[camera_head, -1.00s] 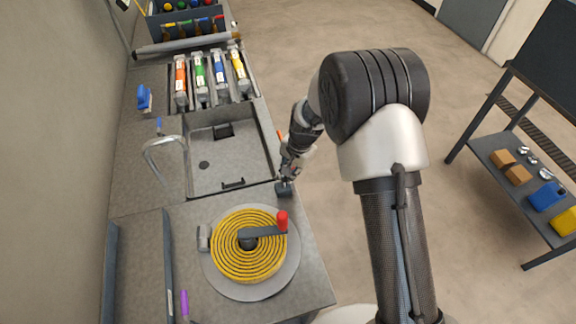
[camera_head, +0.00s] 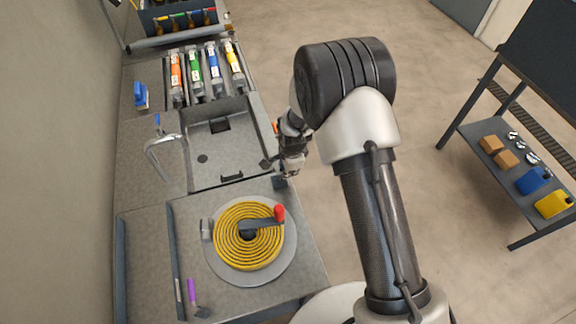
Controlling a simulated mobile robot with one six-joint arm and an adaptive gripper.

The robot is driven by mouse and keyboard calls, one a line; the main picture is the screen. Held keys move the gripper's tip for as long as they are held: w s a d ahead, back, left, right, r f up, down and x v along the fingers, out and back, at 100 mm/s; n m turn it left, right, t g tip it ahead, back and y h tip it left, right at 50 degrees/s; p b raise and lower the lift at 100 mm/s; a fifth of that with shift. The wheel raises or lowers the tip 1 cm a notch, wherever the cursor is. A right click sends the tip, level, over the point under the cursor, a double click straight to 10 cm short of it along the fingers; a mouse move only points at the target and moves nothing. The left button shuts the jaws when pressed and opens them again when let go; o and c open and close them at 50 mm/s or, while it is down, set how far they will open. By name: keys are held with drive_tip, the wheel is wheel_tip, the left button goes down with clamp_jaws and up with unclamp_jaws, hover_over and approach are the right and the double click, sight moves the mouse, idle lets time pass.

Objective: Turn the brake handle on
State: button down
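A reel with a coiled yellow hose (camera_head: 230,257) lies on a round grey plate on the near counter. A dark crank arm (camera_head: 258,223) with a red knob (camera_head: 279,213) crosses the coil. A small dark block (camera_head: 280,183) sits at the counter's right edge, just beyond the reel. I cannot tell which of these parts is the brake handle. My gripper (camera_head: 284,168) is at the right edge of the sink, just above the small dark block and apart from the red knob. Its fingers are small and partly hidden by my arm, so their opening does not show clearly.
A grey sink (camera_head: 225,145) with a tap (camera_head: 160,150) lies beyond the reel. Several coloured cartridges (camera_head: 193,72) stand farther back. A purple-handled tool (camera_head: 192,291) lies at the near left. A shelf (camera_head: 478,133) stands right, across open floor.

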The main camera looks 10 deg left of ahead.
idle(0.4)
drive_tip(key=c, duration=1.6)
unclamp_jaws()
drive_tip(key=r, duration=0.4)
drive_tip(key=s+r, duration=0.1)
drive_tip(key=r, duration=0.3)
drive_tip(key=s+d+r, duration=0.1)
drive_tip(key=r, duration=0.2)
drive_tip(key=shift+s+r, duration=0.1)
drive_tip(key=shift+r, duration=0.3)
